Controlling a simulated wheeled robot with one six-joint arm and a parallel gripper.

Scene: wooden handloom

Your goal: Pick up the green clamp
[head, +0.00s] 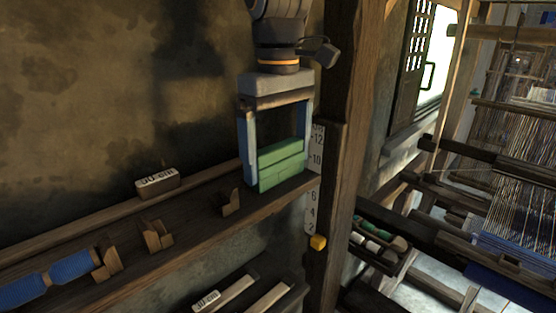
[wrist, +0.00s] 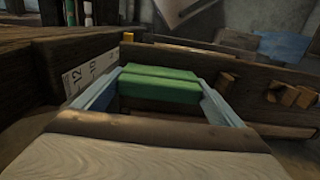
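The green clamp (head: 281,165) is a stepped green block at the right end of the wooden shelf, beside the post. In the wrist view the clamp (wrist: 160,86) lies across the space between the fingertips. My gripper (head: 279,165) reaches down from above with its fingers wide apart, one at each end of the clamp. My gripper also shows in the wrist view (wrist: 162,88). I see no clear gap between the fingers and the clamp, but contact cannot be made out. The clamp's underside is hidden.
A thick wooden post (head: 345,120) and a white ruler (head: 313,190) stand close to the right. A loom (head: 510,170) stands at far right.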

